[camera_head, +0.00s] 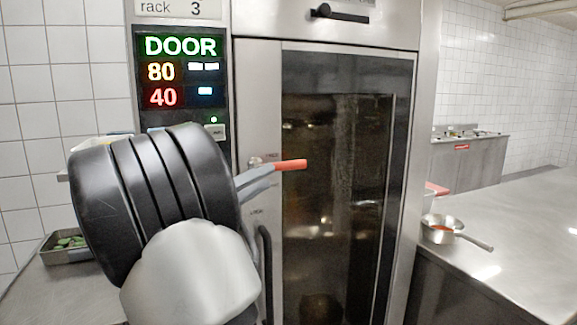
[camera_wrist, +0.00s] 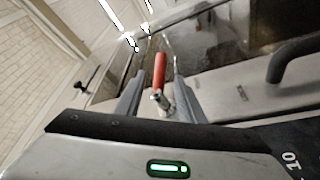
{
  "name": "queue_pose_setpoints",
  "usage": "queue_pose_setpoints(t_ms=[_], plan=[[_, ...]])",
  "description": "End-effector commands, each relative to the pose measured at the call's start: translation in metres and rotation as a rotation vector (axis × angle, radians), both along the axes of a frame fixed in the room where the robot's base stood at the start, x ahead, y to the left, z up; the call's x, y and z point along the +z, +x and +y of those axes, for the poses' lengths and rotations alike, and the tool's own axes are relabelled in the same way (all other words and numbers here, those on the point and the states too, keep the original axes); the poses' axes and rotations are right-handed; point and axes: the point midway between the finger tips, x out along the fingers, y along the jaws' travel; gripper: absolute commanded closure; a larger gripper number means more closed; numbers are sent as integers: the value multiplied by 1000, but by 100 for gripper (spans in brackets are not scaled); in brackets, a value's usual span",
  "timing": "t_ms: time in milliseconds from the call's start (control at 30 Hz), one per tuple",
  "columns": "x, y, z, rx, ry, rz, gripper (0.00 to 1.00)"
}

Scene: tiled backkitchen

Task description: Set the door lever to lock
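The door lever (camera_head: 291,165) has a red grip and sticks out to the right, nearly level, from a metal pivot on the oven's left door frame. It also shows in the wrist view as a red lever (camera_wrist: 160,72). My gripper (camera_head: 272,174) is at the lever, its grey fingers just left of the red grip in the head view. In the wrist view my gripper (camera_wrist: 159,80) is open, with a finger on either side of the lever and gaps visible. Small labels near the pivot are too small to read surely. My wrist hides part of the frame.
The glass oven door (camera_head: 335,190) looks closed. A dark vertical handle (camera_head: 266,270) is below the lever. A display panel (camera_head: 181,75) reads DOOR, 80 and 40. A steel counter (camera_head: 520,225) at right holds a small pan (camera_head: 440,229); a tray (camera_head: 66,244) stands at left.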

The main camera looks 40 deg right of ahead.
Motion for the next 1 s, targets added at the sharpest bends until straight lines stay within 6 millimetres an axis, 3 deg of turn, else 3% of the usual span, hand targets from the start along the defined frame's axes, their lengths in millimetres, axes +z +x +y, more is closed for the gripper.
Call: queue_pose_setpoints(t_ms=[200,400,600,867,1000], plan=[[11,3,-47,-4,0,-1,64],[17,6,-78,-2,1,1,64],[20,7,-91,-1,1,1,64],[20,8,-92,0,2,1,64],[20,8,-92,0,2,1,85]])
